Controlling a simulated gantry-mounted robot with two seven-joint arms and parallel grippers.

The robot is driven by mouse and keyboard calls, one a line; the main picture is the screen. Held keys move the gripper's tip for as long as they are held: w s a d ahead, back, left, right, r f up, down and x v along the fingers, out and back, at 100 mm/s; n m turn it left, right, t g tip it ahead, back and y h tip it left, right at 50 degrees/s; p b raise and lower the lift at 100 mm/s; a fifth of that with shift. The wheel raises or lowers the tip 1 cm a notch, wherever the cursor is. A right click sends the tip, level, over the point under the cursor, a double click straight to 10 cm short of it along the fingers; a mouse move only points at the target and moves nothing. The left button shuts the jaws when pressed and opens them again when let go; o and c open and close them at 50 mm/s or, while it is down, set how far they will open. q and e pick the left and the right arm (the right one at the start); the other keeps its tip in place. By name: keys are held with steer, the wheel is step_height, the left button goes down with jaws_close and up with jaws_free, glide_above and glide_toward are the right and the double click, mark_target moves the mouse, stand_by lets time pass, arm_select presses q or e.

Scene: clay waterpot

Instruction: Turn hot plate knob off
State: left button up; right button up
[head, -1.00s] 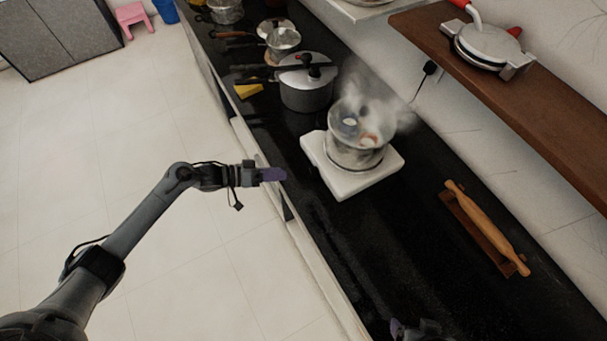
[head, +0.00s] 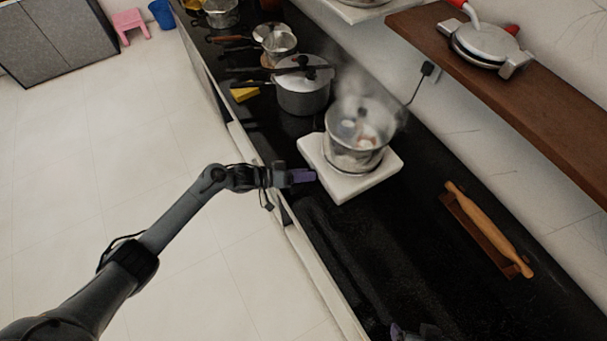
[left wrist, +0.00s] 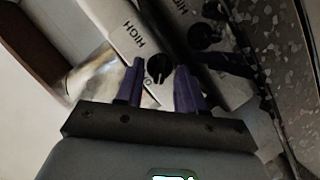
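The white hot plate (head: 371,187) sits on the black counter with a steaming glass pot (head: 357,135) on it. My left gripper (head: 303,176) is beside the left side of the hot plate. In the left wrist view the white front panel (left wrist: 118,28) carries HIGH lettering and a black knob (left wrist: 158,71). The two purple fingers of the left gripper (left wrist: 160,84) stand apart, with the knob showing between and just beyond their tips. I cannot tell if they touch it. My right gripper (head: 415,331) shows only partly at the bottom edge of the head view.
A lidded pot (head: 302,92) and several pans stand behind the hot plate. A rolling pin (head: 487,227) lies on its board to the right. A wooden shelf (head: 500,88) overhangs the counter's right side. The counter in front is clear.

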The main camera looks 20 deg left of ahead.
arm_select(q)
jaws_close()
arm_select(e)
steer(key=shift+a+r, duration=0.1)
arm_select(q)
steer(key=m+p, duration=0.1)
steer(key=m+y+p, duration=0.1)
steer(key=p, duration=0.1)
steer(key=shift+s+d+r+t+p, duration=0.1)
steer(key=shift+s+r+t+p, duration=0.1)
steer(key=shift+t+p, duration=0.1)
steer(key=shift+s+d+m+y+p, duration=0.1)
steer(key=shift+m+y+p, duration=0.6)
steer(key=shift+m, duration=0.3)
steer(key=shift+f+m+t+y+p, duration=0.15)
steer(key=shift+m+t+y+p, duration=0.4)
steer(key=shift+m, duration=0.35)
arm_select(e)
steer(key=shift+r, duration=2.9)
